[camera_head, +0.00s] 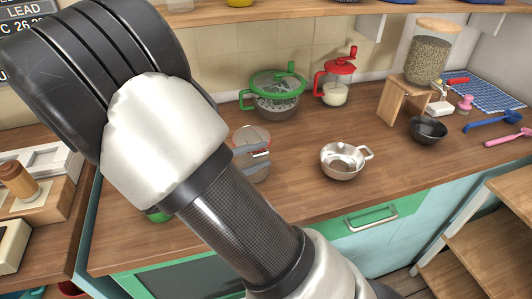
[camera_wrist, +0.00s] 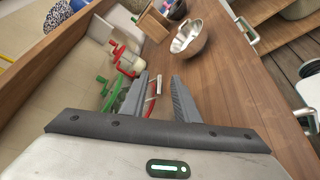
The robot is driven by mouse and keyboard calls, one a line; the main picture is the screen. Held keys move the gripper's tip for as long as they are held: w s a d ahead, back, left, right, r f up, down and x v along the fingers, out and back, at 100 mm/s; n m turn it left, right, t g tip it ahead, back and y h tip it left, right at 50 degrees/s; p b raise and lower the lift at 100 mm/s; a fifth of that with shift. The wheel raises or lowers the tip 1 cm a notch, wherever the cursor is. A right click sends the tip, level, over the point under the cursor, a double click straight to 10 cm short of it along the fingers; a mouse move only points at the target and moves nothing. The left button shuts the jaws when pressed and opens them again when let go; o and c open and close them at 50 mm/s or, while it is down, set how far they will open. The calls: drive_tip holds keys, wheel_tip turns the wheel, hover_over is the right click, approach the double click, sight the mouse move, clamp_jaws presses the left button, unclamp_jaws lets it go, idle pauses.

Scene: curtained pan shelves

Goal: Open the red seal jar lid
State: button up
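A clear glass jar (camera_head: 254,134) with a red seal and a metal clasp stands on the wooden counter, partly hidden behind my arm in the head view. My gripper (camera_head: 262,153) is at the jar's upper part, with its grey fingers apart. In the wrist view my gripper (camera_wrist: 160,78) is open, and part of the jar's red seal (camera_wrist: 149,108) and pale clasp (camera_wrist: 158,84) show between the fingers. The lid looks closed, but my arm and fingers hide much of it. I cannot tell whether a finger touches the jar.
A green-lidded pot (camera_head: 277,103) and a red-topped jar with a crank (camera_head: 335,92) stand behind. A metal bowl (camera_head: 342,161) is to the right, with a black bowl (camera_head: 428,131) and wooden stand (camera_head: 393,101) beyond. Bare counter lies around the metal bowl.

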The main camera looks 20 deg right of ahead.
drive_tip(key=shift+x, duration=1.45)
drive_tip(key=shift+c, duration=0.4)
clamp_jaws()
